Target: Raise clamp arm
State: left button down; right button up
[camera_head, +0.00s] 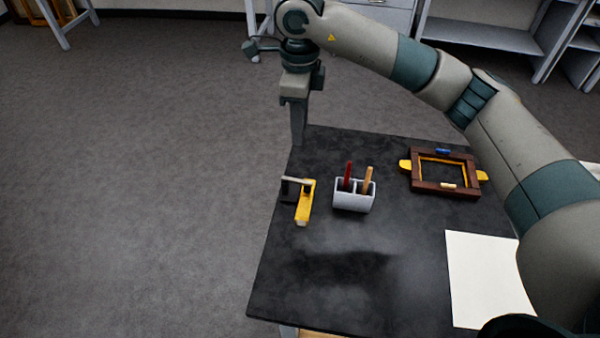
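A small clamp (305,205) with a yellow lever-like part, a grey bar across its top and a dark base sits near the left edge of the black table. The yellow part extends toward the front and looks low, near the table top. My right gripper (298,125) hangs pointing down by the table's back left corner, behind the clamp and apart from it. Its fingers are seen edge-on, so their opening cannot be told. My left gripper is not in view.
A light grey holder (353,196) with a red and a tan handle stands right of the clamp. A brown frame (445,188) with yellow tabs lies at the back right. A white sheet (485,280) lies at the front right. The table's front left (310,295) is clear.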

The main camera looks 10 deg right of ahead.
aim_at(300, 180)
notch_tip(300, 180, down, 15)
jog(key=p, duration=0.6)
jog(key=shift+f, duration=0.1)
jog(key=shift+f+p, duration=0.35)
jog(key=shift+f, duration=0.45)
grip_shut()
